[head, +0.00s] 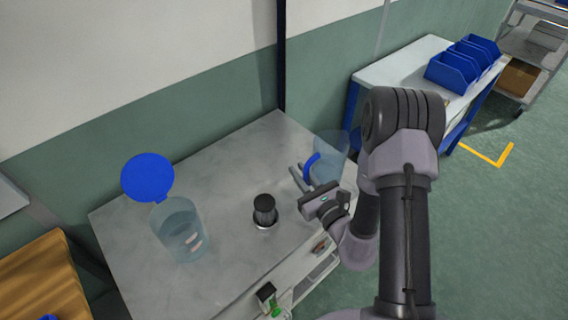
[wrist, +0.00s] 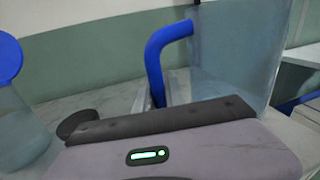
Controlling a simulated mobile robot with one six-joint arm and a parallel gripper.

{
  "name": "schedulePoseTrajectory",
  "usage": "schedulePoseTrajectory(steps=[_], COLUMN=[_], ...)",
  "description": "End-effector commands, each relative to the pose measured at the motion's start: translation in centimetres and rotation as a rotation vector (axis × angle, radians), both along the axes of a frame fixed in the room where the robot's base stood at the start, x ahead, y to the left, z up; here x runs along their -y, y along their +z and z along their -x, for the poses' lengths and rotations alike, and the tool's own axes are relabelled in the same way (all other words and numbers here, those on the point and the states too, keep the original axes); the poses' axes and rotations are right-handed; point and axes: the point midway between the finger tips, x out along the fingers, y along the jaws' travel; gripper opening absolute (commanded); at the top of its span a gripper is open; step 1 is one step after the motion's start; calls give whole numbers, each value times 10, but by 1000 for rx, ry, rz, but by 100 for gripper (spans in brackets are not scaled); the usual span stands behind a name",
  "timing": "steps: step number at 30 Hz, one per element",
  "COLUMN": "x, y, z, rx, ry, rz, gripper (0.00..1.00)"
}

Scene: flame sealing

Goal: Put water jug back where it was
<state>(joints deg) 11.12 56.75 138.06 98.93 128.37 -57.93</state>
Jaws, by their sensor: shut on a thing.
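The water jug (head: 331,151) is clear and bluish with a blue handle (head: 311,166). It is at the right end of the grey table (head: 130,235) in the head view. My gripper (head: 299,177) is shut on the jug by its handle, coming from the front. In the wrist view the jug (wrist: 240,50) fills the upper right, roughly upright, with its handle (wrist: 156,62) toward the left. The jug's base is hidden, so I cannot tell whether it touches the table.
A clear container (head: 182,232) with labels and an open blue lid (head: 147,177) stands on the table's left part. A black cylinder (head: 264,208) stands near the middle. A white bench (head: 405,68) with blue bins (head: 452,72) is beyond. The table's back is clear.

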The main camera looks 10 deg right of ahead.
Motion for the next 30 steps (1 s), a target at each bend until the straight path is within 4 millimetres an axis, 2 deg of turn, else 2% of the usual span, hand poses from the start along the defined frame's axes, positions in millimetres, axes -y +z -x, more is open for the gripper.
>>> schedulePoseTrajectory(steps=[6,10,14,19,29,30], x=[-33,-44,-47,-47,-47,-47], y=[-5,-8,-15,-46,-47,-48], z=[-53,-72,-78,-78,-78,-77], rx=[4,3,-1,-1,1,0], ry=[2,0,-3,-2,-2,-2], rz=[0,-1,-2,-2,-1,-1], gripper=[0,0,0,0,0,17])
